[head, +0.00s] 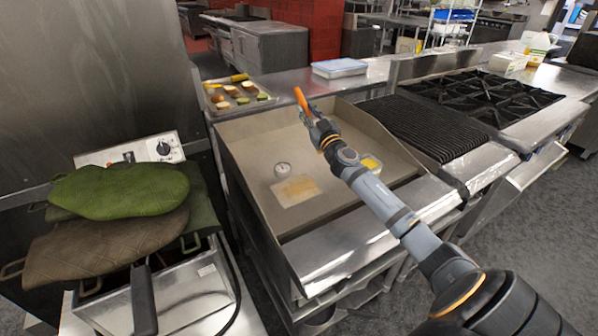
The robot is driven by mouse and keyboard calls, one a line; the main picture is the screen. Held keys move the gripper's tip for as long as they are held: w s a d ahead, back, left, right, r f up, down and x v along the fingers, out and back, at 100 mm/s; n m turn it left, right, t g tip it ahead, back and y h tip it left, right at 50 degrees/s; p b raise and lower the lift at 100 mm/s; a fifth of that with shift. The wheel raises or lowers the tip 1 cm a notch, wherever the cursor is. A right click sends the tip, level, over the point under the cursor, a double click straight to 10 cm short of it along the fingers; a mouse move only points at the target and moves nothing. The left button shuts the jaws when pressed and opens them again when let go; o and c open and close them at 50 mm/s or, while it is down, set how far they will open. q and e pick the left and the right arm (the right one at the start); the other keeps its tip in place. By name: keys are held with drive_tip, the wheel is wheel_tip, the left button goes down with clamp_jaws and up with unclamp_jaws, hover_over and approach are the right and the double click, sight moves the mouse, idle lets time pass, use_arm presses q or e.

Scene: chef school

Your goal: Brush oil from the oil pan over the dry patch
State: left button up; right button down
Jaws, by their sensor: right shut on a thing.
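My right gripper (316,124) is shut on an orange-handled tool (301,101), which looks like the brush. The handle sticks up from the fingers above the back part of the griddle; I cannot make out the bristles. A pale tan rectangular patch (296,190) lies on the griddle plate (262,150), in front of and below the gripper. A small pan with yellow content (371,163), likely the oil pan, sits on the griddle right of the patch, partly hidden by my right forearm. My left gripper is not in view.
A small round dial (283,170) sits beside the patch. Raised griddle walls (232,180) border the plate. A food tray (262,104) and a blue-lidded container (340,67) stand behind. A ribbed grill (425,125) is right; a fryer with green mitts (120,190) is left.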

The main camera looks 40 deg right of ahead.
idle(0.5)
drive_tip(key=s+a+r+n+y+p, duration=0.1)
drive_tip(key=s+a+p, duration=0.15)
drive_tip(key=a, duration=0.45)
drive_tip(key=s+a+r+n+t+y+p, duration=0.1)
drive_tip(key=a+r+p, duration=0.1)
drive_tip(key=a+p, duration=0.35)
drive_tip(key=s+a+r+n+p, duration=0.1)
drive_tip(key=s+a+p, duration=0.1)
drive_tip(key=a, duration=0.6)
wheel_tip(320, 180, down, 5)
drive_tip(key=b, duration=0.5)
drive_tip(key=shift+f, duration=0.1)
drive_tip(key=shift+d, duration=0.1)
drive_tip(key=d+m+g+h, duration=0.3)
drive_tip(key=d+m+h, duration=0.45)
drive_tip(key=m, duration=0.35)
drive_tip(key=shift+h, duration=0.25)
drive_tip(key=shift+w+a+f+b, duration=0.15)
drive_tip(key=shift+f+b, duration=0.75)
drive_tip(key=shift+f, duration=0.55)
drive_tip(key=shift+w+a+f+b, duration=0.1)
drive_tip(key=shift+f+b, duration=0.75)
drive_tip(key=shift+f, duration=0.6)
